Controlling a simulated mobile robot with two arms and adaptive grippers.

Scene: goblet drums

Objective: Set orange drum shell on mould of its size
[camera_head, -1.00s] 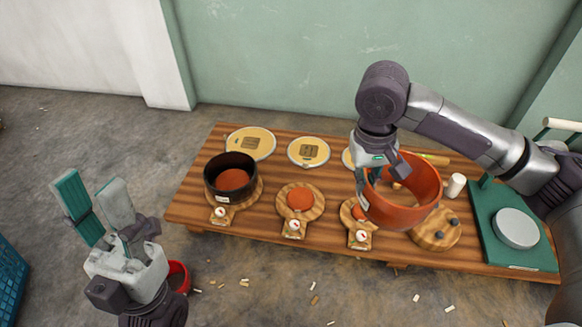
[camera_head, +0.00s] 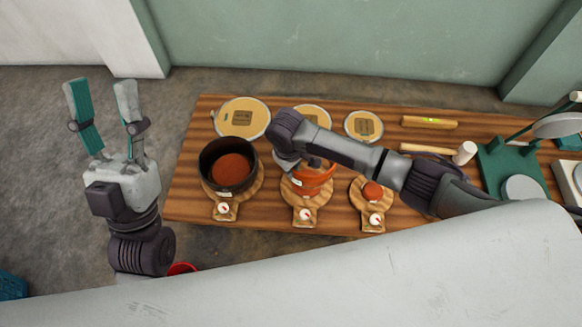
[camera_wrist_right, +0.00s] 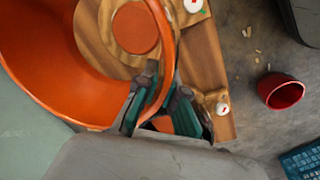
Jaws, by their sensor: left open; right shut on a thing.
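The orange drum shell (camera_head: 318,181) is over the middle mould (camera_head: 300,200), partly hidden by my right arm. It also shows large in the right wrist view (camera_wrist_right: 50,75), its rim between my right fingers (camera_wrist_right: 160,88). Through its opening a wooden mould with an orange disc (camera_wrist_right: 135,28) shows; I cannot tell whether shell and mould touch. My right gripper (camera_head: 288,163) is shut on the shell's wall. A black shell (camera_head: 208,165) stands on the left mould. The right mould (camera_head: 372,191) has a small orange disc and no shell. My left gripper (camera_head: 100,88) is open and empty, left of the table.
Three round drum skins (camera_head: 258,110) lie along the back of the wooden table (camera_head: 180,200). A mallet (camera_head: 464,153), a yellow level (camera_head: 430,122) and a green press (camera_head: 500,165) are at the right. A red bucket (camera_wrist_right: 280,92) stands on the floor by the front edge.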

